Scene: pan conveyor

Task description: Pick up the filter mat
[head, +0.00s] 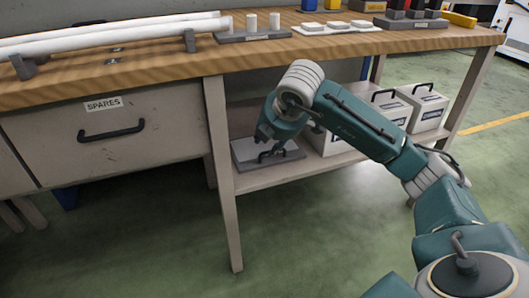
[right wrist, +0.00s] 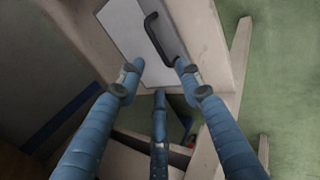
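A flat pale panel, which looks like the filter mat (head: 250,149), lies on the lower shelf under the bench. It has a darker rim and a dark handle. In the right wrist view the pale panel (right wrist: 122,25) and its black handle (right wrist: 153,35) show just beyond my fingers. My right gripper (head: 268,144) reaches down over the panel on the shelf. In the right wrist view its fingers (right wrist: 160,72) are spread apart with nothing between them. Whether a fingertip touches the panel or handle I cannot tell. My left gripper is not in view.
White boxes with dark handles (head: 427,107) stand on the lower shelf (head: 290,172) to the right. The bench top (head: 150,68) overhangs the shelf. A bench leg (head: 222,175) stands just left of the panel. The SPARES drawer (head: 105,145) is shut. The green floor in front is clear.

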